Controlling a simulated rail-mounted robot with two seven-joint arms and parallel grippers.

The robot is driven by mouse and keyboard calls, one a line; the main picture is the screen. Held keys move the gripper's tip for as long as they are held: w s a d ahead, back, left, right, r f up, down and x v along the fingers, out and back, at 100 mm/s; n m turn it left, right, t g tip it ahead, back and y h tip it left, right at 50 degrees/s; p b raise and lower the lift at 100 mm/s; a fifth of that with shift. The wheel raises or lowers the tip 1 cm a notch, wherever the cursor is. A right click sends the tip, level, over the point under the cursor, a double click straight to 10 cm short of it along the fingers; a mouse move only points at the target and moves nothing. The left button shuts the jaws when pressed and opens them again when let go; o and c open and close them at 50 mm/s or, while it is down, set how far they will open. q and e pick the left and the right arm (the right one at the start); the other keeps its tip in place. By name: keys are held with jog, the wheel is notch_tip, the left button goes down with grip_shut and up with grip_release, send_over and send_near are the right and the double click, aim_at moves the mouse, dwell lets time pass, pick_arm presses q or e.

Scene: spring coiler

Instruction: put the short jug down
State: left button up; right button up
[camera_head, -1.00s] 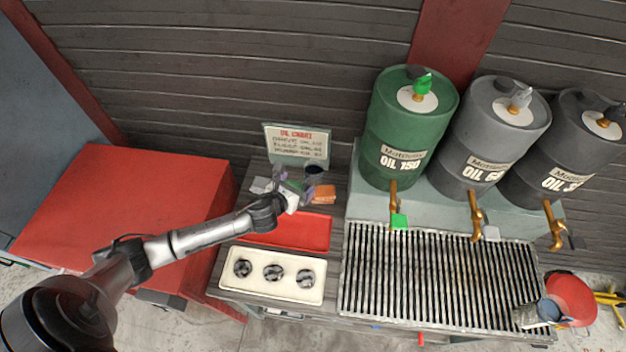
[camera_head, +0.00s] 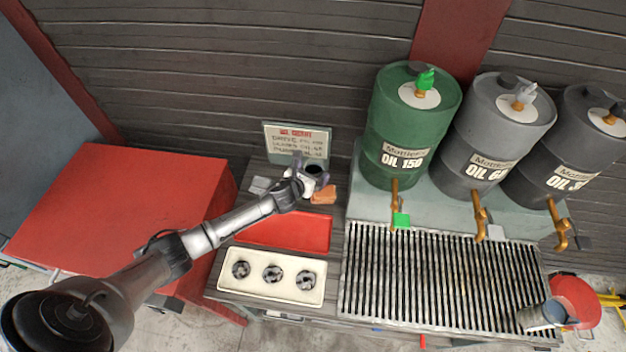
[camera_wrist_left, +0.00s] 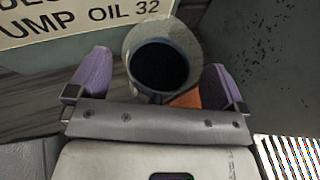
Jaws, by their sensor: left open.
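A grey jug (camera_head: 314,169) with a dark opening stands at the back of the bench, in front of the oil sign. I take it to be the short jug. It shows from above in the left wrist view (camera_wrist_left: 163,62), upright. My left gripper (camera_head: 307,177) is at the jug. Its purple fingers (camera_wrist_left: 157,78) are spread, one on each side of the jug, with visible gaps. The jug's lower part is hidden by its rim and my gripper. My right gripper is not in view.
An orange block (camera_head: 323,195) lies close beside the jug. A red tray (camera_head: 290,235) and a cream tray (camera_head: 270,292) with three round parts are nearer. A metal grate (camera_head: 430,285) under several oil drums is on the right, with another jug (camera_head: 541,314) at its corner.

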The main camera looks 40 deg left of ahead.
pick_arm(q)
jog(key=c, duration=1.4)
